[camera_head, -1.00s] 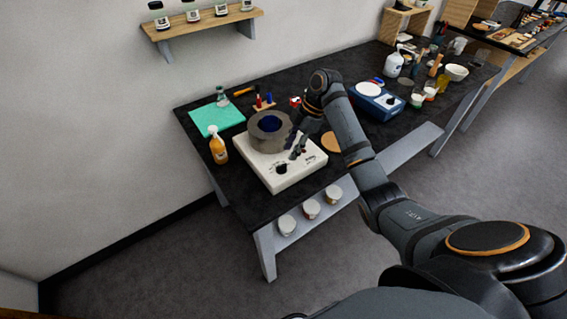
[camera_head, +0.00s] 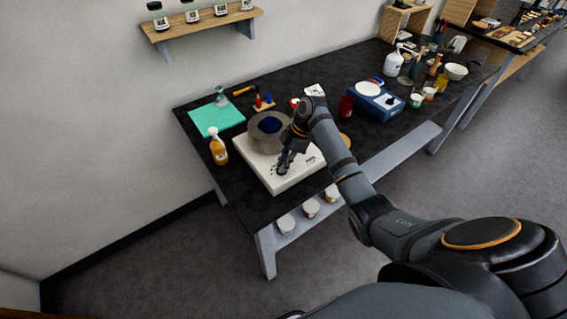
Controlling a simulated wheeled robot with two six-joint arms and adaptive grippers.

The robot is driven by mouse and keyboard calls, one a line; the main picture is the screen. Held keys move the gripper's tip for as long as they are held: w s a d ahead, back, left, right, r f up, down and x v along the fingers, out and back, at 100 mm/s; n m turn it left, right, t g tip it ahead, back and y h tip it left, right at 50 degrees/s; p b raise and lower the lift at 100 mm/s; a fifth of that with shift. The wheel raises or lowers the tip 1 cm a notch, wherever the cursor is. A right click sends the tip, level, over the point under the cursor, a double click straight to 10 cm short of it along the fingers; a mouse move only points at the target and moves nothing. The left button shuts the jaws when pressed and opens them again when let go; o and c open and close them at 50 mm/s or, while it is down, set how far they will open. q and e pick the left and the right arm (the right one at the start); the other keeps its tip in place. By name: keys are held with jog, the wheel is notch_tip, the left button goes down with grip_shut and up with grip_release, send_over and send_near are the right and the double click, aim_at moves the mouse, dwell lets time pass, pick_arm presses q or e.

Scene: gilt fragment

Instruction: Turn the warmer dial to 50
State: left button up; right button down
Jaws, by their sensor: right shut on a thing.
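The warmer (camera_head: 256,165) is a white box on the dark workbench. A grey round vessel with a dark blue inside (camera_head: 257,137) sits on its back part. My right gripper (camera_head: 283,166) reaches down over the front of the warmer. Its fingers are shut on the small black dial (camera_head: 281,171), which they mostly hide. The dial's scale marks and pointer are too small to read. My left gripper is not in view.
An orange spray bottle (camera_head: 218,148) stands just left of the warmer, and a green mat (camera_head: 217,118) lies behind it. A blue device (camera_head: 378,100) stands to the right. Several jars (camera_head: 311,208) sit on the low shelf below.

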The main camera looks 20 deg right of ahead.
jog(key=shift+r+m+p, duration=0.15)
jog(key=shift+m+p, duration=0.15)
jog(key=shift+p, duration=0.2)
jog(key=m+t+p, duration=0.1)
jog(key=m+p, duration=0.1)
jog(key=p, duration=0.1)
jog(key=m+t+h+p, duration=0.1)
jog(key=m+p, duration=0.2)
jog(key=m+t+p, duration=0.1)
jog(key=m+p, duration=0.2)
jog(key=shift+s+a+r+p, duration=0.1)
jog(key=shift+s+a+p, duration=0.05)
jog(key=shift+s+p, duration=0.2)
jog(key=shift+m+t+h+p, duration=0.3)
jog(key=shift+m+h+p, duration=0.4)
jog(key=shift+m+p, duration=0.7)
jog(key=shift+w+f+m, duration=0.1)
jog(key=shift+f+m, duration=0.1)
jog(key=shift+m, duration=0.1)
jog(key=c, duration=1.4)
grip_release()
